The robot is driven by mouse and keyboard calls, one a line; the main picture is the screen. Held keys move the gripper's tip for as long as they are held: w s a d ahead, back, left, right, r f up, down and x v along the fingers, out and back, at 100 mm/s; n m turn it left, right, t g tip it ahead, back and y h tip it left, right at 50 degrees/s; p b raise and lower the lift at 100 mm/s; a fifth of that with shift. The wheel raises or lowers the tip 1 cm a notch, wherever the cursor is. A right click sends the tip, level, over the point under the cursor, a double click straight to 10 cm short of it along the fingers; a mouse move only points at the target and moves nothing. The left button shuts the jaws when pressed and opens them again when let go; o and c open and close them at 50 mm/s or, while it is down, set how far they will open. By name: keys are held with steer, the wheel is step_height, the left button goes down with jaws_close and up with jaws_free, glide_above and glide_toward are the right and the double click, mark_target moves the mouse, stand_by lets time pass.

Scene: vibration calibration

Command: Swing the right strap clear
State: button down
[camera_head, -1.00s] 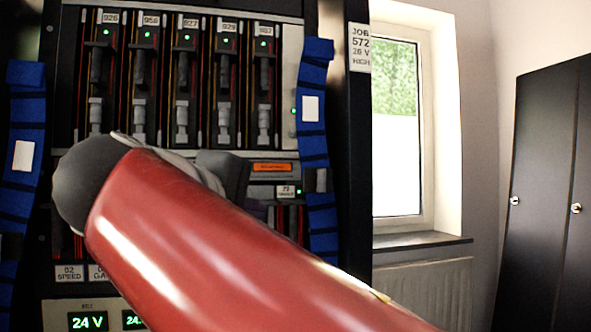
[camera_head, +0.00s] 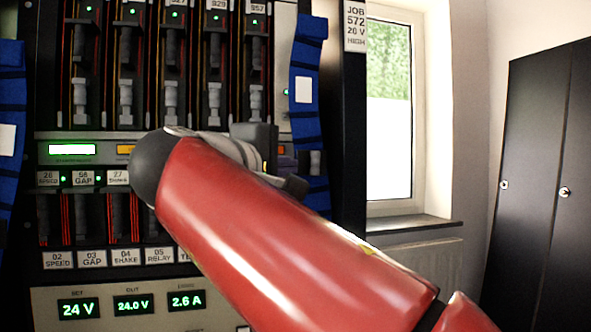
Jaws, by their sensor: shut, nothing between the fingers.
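The right strap (camera_head: 304,112) is a blue band with dark cross stripes and a white label. It hangs down the right side of the rack front, and its lower part is partly hidden by my arm. My gripper (camera_head: 293,186) is at the far end of my red arm, in front of the rack, just left of the strap's lower part in the picture. It is shut and empty, and its fingers are mostly hidden behind the wrist. I cannot tell whether it touches the strap. The left strap (camera_head: 10,165), also blue, shows at the left edge.
The black rack holds tall module slots (camera_head: 168,75) with green lights and a lower panel (camera_head: 45,308) reading 24 V, 24.0 V and 2.6 A. A job label (camera_head: 355,26) is on its right post. A window (camera_head: 390,120) and a dark cabinet (camera_head: 540,180) stand to the right.

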mark_target(320, 169)
steer(key=shift+w+d, duration=0.3)
steer(key=shift+d, duration=0.55)
steer(key=shift+d+f, duration=0.1)
steer(key=shift+w+d+f+n+t+b, duration=0.2)
steer(key=shift+d+b, duration=0.25)
steer(key=shift+d, duration=0.15)
steer(key=shift+w+d+f+n+t+b, duration=0.1)
steer(key=shift+d+n+b, duration=0.1)
steer(key=shift+d+b, duration=0.35)
steer(key=shift+w+d+h, duration=0.1)
steer(key=shift+d+h, duration=0.2)
steer(key=shift+d, duration=0.05)
steer(key=shift+r, duration=0.2)
steer(key=shift+d, duration=0.1)
